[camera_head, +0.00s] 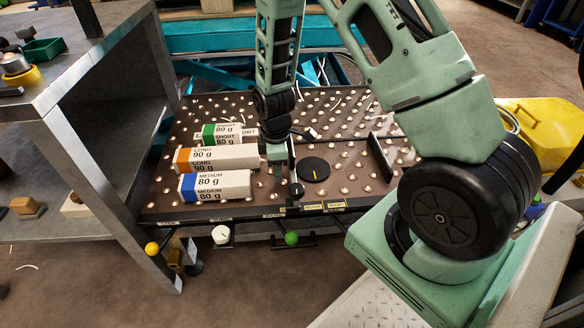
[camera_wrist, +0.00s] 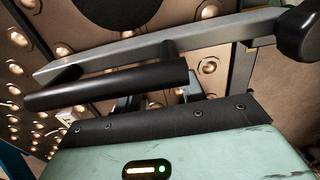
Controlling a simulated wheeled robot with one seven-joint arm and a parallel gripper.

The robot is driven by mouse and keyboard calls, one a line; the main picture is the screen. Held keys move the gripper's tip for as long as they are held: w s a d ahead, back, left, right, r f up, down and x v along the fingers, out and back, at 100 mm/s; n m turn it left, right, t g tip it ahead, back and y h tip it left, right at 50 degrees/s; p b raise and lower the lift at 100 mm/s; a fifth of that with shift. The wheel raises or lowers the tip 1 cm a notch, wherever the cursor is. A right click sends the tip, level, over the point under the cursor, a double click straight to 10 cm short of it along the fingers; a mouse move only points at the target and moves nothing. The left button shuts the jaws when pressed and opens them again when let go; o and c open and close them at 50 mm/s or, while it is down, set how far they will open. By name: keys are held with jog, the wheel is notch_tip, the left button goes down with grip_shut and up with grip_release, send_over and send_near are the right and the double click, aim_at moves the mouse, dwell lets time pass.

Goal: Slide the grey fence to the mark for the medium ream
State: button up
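The grey fence (camera_wrist: 215,47) shows in the wrist view as a long bar across the top, with a black knob at its right end. A black cylindrical handle (camera_wrist: 105,88) lies alongside it, in front of my gripper. In the head view my gripper (camera_head: 279,178) points down over the fence (camera_head: 292,163), near the table's front edge and just left of a black disc. The fingers are mostly hidden, so I cannot tell whether they close on the handle. The medium ream (camera_head: 215,186), white with a blue end, lies left of my gripper. Yellow labels (camera_head: 313,207) sit on the front rail.
A long orange-ended ream (camera_head: 218,158) and short green-ended ream (camera_head: 222,134) lie behind the medium one. The black disc (camera_head: 314,169) has a yellow line. A dark upright plate (camera_head: 381,157) stands farther right. The ball-studded table (camera_head: 345,185) is bare between disc and plate.

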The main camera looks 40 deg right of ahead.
aim_at(304, 174)
jog(key=shift+s+d+p, duration=0.1)
jog(key=shift+s+d, duration=0.45)
jog(key=shift+d, duration=0.3)
jog(key=shift+s+d+p, duration=0.15)
jog(key=shift+s+d, duration=0.45)
jog(key=shift+d, duration=0.2)
jog(key=shift+s+d+p, duration=0.1)
jog(key=shift+s+d, duration=0.45)
jog(key=shift+d, duration=0.3)
jog(key=shift+s+d, duration=0.45)
jog(key=shift+d, duration=0.3)
jog(key=shift+w+a+p, duration=0.1)
jog(key=shift+a+p, duration=0.05)
jog(key=shift+p, duration=0.25)
jog(key=shift+r, duration=0.1)
jog(key=shift+r+p, duration=1.45)
jog(key=shift+p, duration=0.25)
jog(key=r+p, duration=0.1)
jog(key=a+r+p, duration=0.1)
jog(key=w+r+p, duration=0.1)
jog(key=r+p, duration=0.1)
jog(key=shift+a, duration=0.35)
